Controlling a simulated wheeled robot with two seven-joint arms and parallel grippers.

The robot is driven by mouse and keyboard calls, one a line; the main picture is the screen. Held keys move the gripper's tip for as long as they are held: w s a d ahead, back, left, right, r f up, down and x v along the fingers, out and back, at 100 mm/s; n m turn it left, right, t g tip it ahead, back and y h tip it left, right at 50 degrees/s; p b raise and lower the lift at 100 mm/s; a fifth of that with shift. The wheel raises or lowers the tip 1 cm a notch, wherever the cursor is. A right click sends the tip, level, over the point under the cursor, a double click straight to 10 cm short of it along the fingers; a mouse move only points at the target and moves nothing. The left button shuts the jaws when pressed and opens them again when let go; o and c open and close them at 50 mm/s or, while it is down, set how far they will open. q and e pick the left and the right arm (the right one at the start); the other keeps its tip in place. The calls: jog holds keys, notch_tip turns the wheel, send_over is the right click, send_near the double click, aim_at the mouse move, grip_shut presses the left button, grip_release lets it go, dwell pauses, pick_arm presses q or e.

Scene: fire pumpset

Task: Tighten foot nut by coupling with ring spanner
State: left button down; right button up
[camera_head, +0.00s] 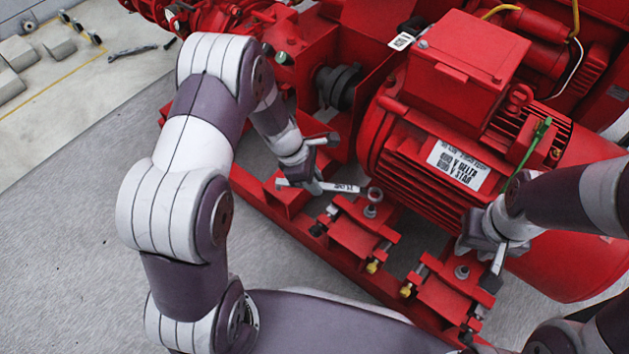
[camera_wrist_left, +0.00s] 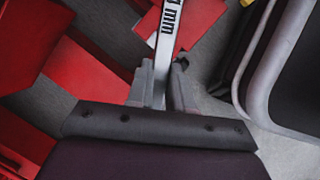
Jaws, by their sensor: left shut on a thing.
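A ring spanner (camera_head: 340,187) with a printed size label lies roughly level above the motor foot nearer the coupling. My left gripper (camera_head: 314,185) is shut on its shank; in the left wrist view the spanner (camera_wrist_left: 167,45) runs up from between the fingers (camera_wrist_left: 163,92). The spanner's ring end is at the foot nut (camera_head: 371,210), just above it in the picture; I cannot tell whether it touches. The nut sits on the red foot (camera_head: 352,232). The dark coupling (camera_head: 340,86) is behind. My right gripper (camera_head: 482,262) appears open and empty near the other foot.
The red motor (camera_head: 440,150) with its terminal box (camera_head: 465,60) stands close behind the feet. A second foot nut (camera_head: 462,271) is at the right. The grey floor at left is clear.

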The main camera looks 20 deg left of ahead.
pick_arm(q)
jog(key=shift+r, duration=0.15)
jog(key=shift+f, duration=0.25)
jog(key=shift+f+b, duration=1.45)
jog(key=shift+f, duration=0.95)
jog(key=shift+f+b, duration=0.95)
jog(key=shift+f, duration=0.4)
jog(key=shift+r, duration=0.1)
jog(key=shift+w+d+m+g+p, duration=0.1)
jog(key=shift+w+m+g+p, duration=0.35)
jog(key=shift+w+m+p, duration=0.6)
jog(key=shift+w+m+g+p, duration=0.55)
jog(key=shift+w+m, duration=0.6)
jog(key=shift+w, duration=0.6)
